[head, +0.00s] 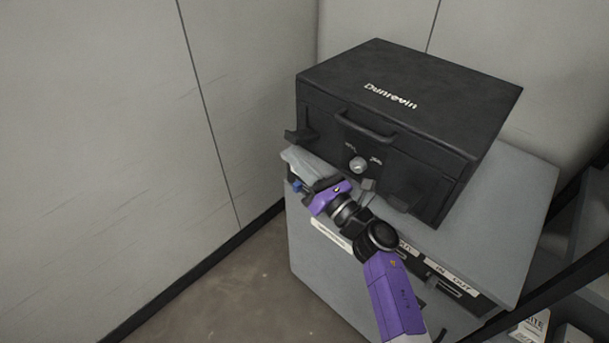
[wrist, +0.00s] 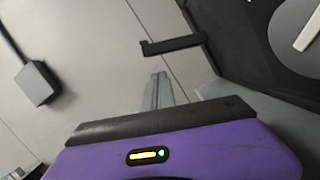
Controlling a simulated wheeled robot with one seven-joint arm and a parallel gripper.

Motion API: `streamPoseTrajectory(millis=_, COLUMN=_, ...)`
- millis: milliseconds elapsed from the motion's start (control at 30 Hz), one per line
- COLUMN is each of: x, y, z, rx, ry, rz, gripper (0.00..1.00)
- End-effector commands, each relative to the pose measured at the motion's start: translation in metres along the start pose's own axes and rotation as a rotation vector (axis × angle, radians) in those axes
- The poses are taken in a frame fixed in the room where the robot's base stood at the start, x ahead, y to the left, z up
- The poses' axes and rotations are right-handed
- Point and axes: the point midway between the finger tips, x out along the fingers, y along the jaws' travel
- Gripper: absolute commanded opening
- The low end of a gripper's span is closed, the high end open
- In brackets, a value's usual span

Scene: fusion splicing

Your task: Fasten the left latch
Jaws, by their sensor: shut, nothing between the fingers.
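The black case (head: 420,85), marked "Dunrovin", sits on a grey cabinet. Its left latch (head: 300,135) is a dark bar jutting out from the left end of the case front. The latch also shows in the wrist view (wrist: 173,45), sticking out to the left from the dark case face (wrist: 245,50). My gripper (wrist: 157,92) is shut and empty. Its fingertips lie just below the latch in the wrist view and appear apart from it. In the head view, my purple wrist is in front of the case's lower left, and the fingertips are hard to make out.
The case front has a carry handle (head: 366,127) and a round knob (head: 357,165). The grey cabinet (head: 515,200) has labelled slots in front, partly behind my arm. Pale walls (head: 250,60) stand close behind and to the left. Open floor (head: 230,290) lies at lower left.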

Motion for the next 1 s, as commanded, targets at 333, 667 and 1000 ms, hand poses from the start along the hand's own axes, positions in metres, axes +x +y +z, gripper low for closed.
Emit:
streamPoseTrajectory(millis=333, x=0.005, y=0.001, z=0.020, rx=0.000, ry=0.001, rz=0.002, gripper=0.00)
streamPoseTrajectory(millis=667, x=0.005, y=0.002, z=0.023, rx=0.015, ry=0.001, rz=-0.002, gripper=0.00)
streamPoseTrajectory(millis=1000, x=0.010, y=0.007, z=0.042, rx=0.228, ry=0.001, rz=-0.056, gripper=0.00)
